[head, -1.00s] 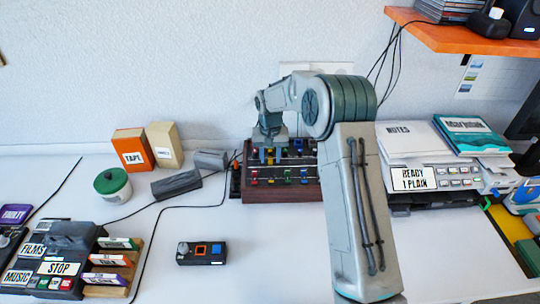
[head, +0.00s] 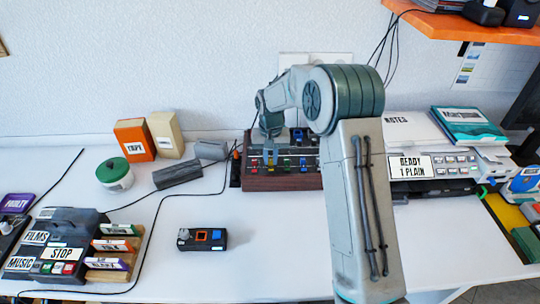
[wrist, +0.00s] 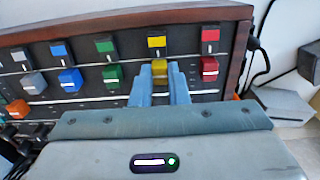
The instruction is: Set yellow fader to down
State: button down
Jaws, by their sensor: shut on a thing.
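The mixer (head: 284,183) is a dark panel in a brown wooden frame, standing on the table near the wall. In the wrist view, the yellow fader's knob (wrist: 160,70) sits between my fingertips, below a yellow square label. My gripper (wrist: 160,80) is shut on this knob, its blue-grey fingers at either side of it. In the head view my gripper (head: 271,158) is over the mixer. The red fader's knob (wrist: 209,68) is just right of my fingers. The green (wrist: 111,76) and blue (wrist: 70,80) knobs are to the left. My fingers hide part of the yellow slot.
A black cable runs beside the mixer's frame. A printer-like device (head: 432,167) stands to the right. A green-lidded jar (head: 115,174) and two boxes are to the left. A small control box (head: 202,239) lies in front, with clear table around it.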

aim_at(271, 159)
jog(key=c, duration=1.4)
grip_release()
jog(key=shift+w, duration=0.1)
notch_tip(271, 159, up, 14)
